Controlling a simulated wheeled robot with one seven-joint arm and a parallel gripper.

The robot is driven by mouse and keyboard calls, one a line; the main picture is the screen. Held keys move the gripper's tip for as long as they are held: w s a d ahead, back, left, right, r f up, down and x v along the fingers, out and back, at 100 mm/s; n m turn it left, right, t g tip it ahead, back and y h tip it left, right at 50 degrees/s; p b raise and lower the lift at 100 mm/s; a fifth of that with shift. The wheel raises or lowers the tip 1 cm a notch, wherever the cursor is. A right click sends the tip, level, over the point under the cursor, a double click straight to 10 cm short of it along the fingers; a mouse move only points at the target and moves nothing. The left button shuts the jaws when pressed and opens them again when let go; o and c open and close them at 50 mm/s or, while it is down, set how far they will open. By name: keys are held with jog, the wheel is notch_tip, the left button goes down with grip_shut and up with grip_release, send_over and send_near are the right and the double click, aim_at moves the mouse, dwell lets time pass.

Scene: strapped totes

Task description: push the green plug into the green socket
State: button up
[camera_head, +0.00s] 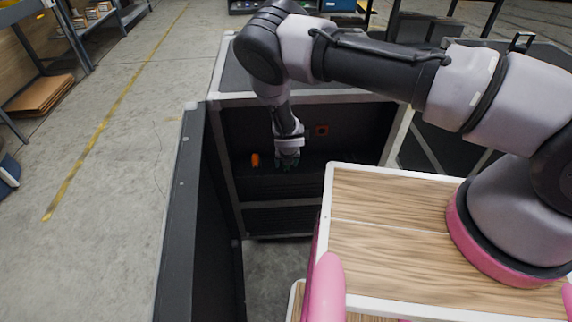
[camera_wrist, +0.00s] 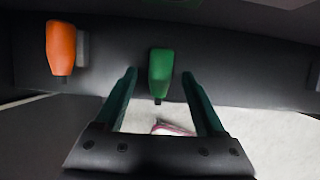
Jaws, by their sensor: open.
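The green plug (camera_wrist: 161,68) shows in the wrist view, upright in the picture with a short dark pin at its lower end. My gripper (camera_wrist: 160,78) is open, with one dark green finger on each side of the plug and gaps between. I cannot tell whether the plug lies between the fingertips or just beyond them. In the head view my gripper (camera_head: 287,162) reaches down inside the dark open cabinet and hides most of the plug. I cannot make out the green socket in either view.
An orange plug (camera_wrist: 61,47) stands left of the green one; it also shows in the head view (camera_head: 255,160). An orange square socket (camera_head: 322,130) is on the cabinet's back wall. A dark door panel (camera_head: 190,215) stands left. A wooden top (camera_head: 385,225) is at right.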

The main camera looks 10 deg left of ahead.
grip_shut()
jog(key=shift+r, duration=0.1)
jog(key=shift+s+d+r, duration=0.1)
jog(key=shift+s+r, duration=0.25)
notch_tip(320, 180, up, 6)
jog(key=shift+r, duration=0.1)
jog(key=s+d, duration=0.2)
jog(key=s, duration=0.7)
jog(key=s+d, duration=0.3)
jog(key=s, duration=0.6)
jog(key=shift+s, duration=0.3)
